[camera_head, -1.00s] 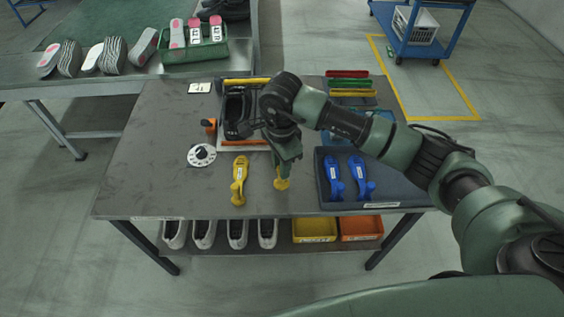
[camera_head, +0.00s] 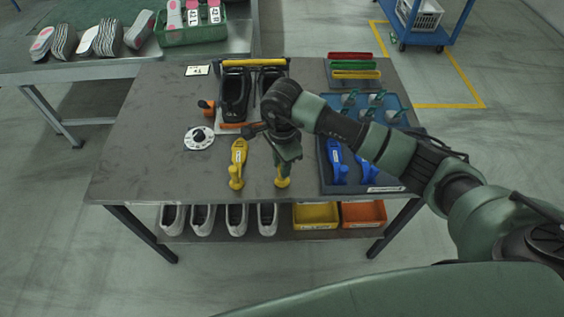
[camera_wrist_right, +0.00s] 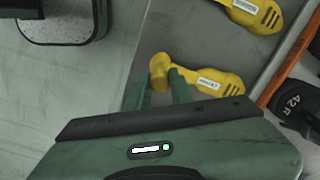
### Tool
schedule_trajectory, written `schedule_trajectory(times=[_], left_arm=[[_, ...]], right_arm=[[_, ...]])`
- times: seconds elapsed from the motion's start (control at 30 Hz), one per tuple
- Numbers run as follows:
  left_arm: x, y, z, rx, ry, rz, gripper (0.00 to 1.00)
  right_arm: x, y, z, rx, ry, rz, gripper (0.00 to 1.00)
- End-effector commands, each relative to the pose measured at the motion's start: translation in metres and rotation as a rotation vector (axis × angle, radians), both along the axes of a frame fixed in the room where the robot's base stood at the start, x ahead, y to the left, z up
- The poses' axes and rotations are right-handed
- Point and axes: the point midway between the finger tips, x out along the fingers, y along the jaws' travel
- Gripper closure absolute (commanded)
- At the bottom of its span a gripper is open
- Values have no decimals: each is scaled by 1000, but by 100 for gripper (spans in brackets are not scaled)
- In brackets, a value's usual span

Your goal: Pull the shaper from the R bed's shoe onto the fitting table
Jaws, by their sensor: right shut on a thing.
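My right gripper (camera_head: 284,166) is shut on the knob end of a yellow shaper (camera_head: 282,183) at the front of the grey fitting table (camera_head: 140,150). In the right wrist view the knob of this shaper (camera_wrist_right: 205,80) sits between the fingers (camera_wrist_right: 162,88). Its labelled body points towards the shoes. I cannot tell whether it touches the table. A second yellow shaper (camera_head: 238,160) lies to its left. Two black shoes stand in a rack behind, the left one (camera_head: 235,95) and the right one (camera_head: 271,83), partly hidden by my arm. "42 R" shows on the right shoe (camera_wrist_right: 291,103).
A dark blue tray (camera_head: 390,180) with blue shapers (camera_head: 335,160) and teal pieces is at the right, partly behind my arm. A white dial (camera_head: 199,138) and orange-handled tool (camera_head: 206,106) lie left. An orange bar (camera_head: 232,125) fronts the shoes. The table's left side is clear.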

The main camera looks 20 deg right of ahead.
Motion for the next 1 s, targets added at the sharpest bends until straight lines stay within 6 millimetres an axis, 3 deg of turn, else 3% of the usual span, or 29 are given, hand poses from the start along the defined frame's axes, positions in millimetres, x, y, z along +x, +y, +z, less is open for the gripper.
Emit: schedule_trajectory(times=[0.23, 0.27, 0.33, 0.37, 1.0], left_arm=[[0, 0, 0, -1, 1, -1, 53], [-1, 0, 0, -1, 1, -1, 53], [-1, 0, 0, -1, 1, -2, 53], [-1, 0, 0, -1, 1, -2, 53], [-1, 1, 1, 1, 1, -3, 53]], right_arm=[[0, 0, 0, 0, -1, 0, 100], [0, 0, 0, 0, -1, 0, 75], [0, 0, 0, 0, -1, 0, 56], [0, 0, 0, 0, -1, 0, 53], [0, 0, 1, 0, -1, 0, 53]])
